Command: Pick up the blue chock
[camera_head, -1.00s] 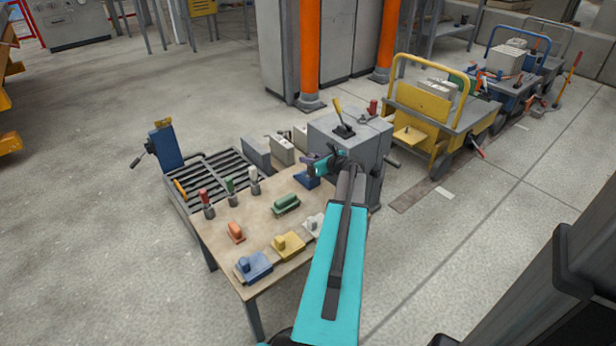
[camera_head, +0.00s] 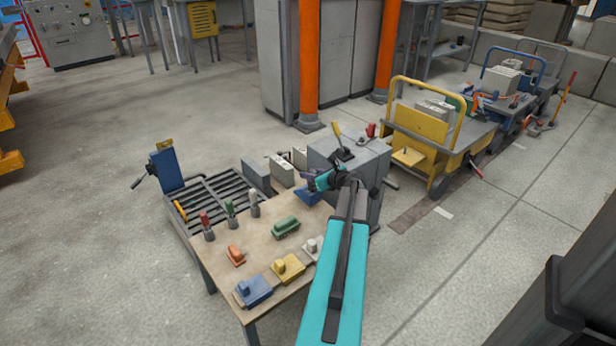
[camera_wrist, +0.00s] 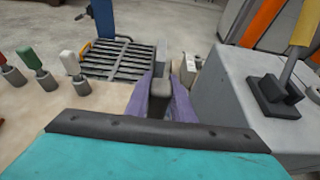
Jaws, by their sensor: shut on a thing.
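The blue chock (camera_head: 307,196) is at the far right corner of the workbench (camera_head: 256,234), by the grey block-like box.
A green block (camera_head: 286,228), an orange piece (camera_head: 236,256), a blue knobbed block (camera_head: 253,291) and a yellow one (camera_head: 288,268) lie on the bench. Several coloured-handled tools stand at its left edge. The grey box (camera_head: 350,165) with a lever stands close right.

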